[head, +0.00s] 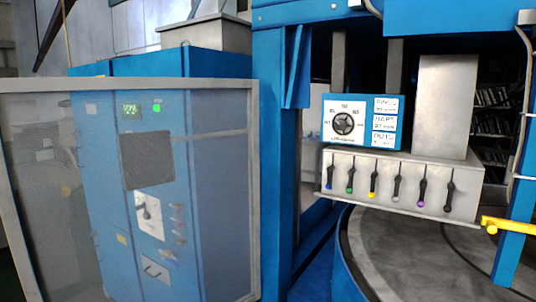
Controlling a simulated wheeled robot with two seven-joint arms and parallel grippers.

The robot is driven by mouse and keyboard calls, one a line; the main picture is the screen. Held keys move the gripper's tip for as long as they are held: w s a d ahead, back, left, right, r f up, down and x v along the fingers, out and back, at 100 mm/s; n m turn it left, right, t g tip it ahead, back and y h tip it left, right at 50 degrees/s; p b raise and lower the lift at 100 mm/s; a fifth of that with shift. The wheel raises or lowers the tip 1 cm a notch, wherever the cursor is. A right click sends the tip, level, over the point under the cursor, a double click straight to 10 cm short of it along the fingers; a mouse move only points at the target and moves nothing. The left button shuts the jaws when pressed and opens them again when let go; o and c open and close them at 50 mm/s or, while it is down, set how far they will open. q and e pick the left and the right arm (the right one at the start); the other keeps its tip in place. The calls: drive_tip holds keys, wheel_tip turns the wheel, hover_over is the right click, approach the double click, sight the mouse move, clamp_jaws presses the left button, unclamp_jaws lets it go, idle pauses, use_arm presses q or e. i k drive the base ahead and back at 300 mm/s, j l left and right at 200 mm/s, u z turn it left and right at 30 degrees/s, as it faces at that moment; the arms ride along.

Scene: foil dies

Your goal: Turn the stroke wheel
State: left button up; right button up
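The stroke wheel (343,124) is a dark, lobed knob on a white dial face with printed marks around it. It sits on the left part of a blue panel (364,142), right of the middle of the head view. Labels with printed text (385,122) are on the panel's right side; the text is too small to read surely. Neither of my grippers is in the head view, and nothing touches the wheel.
Below the panel, a grey box (400,160) carries a row of several levers with coloured tips. A yellow bar (503,225) juts in at the right. A framed see-through screen (255,190) stands before a blue cabinet (215,110) at left. A round grey table (400,255) lies below.

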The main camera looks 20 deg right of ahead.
sight(340, 125)
drive_tip(key=i+z, duration=0.15)
drive_tip(key=i, duration=0.25)
drive_tip(key=i+j+z, duration=0.15)
drive_tip(key=i, duration=0.25)
drive_tip(key=i+j+z, duration=0.2)
drive_tip(key=i, duration=0.2)
drive_tip(key=i+l+z, duration=0.1)
drive_tip(key=i+z, duration=0.9)
drive_tip(key=k+j, duration=0.05)
drive_tip(key=k, duration=0.05)
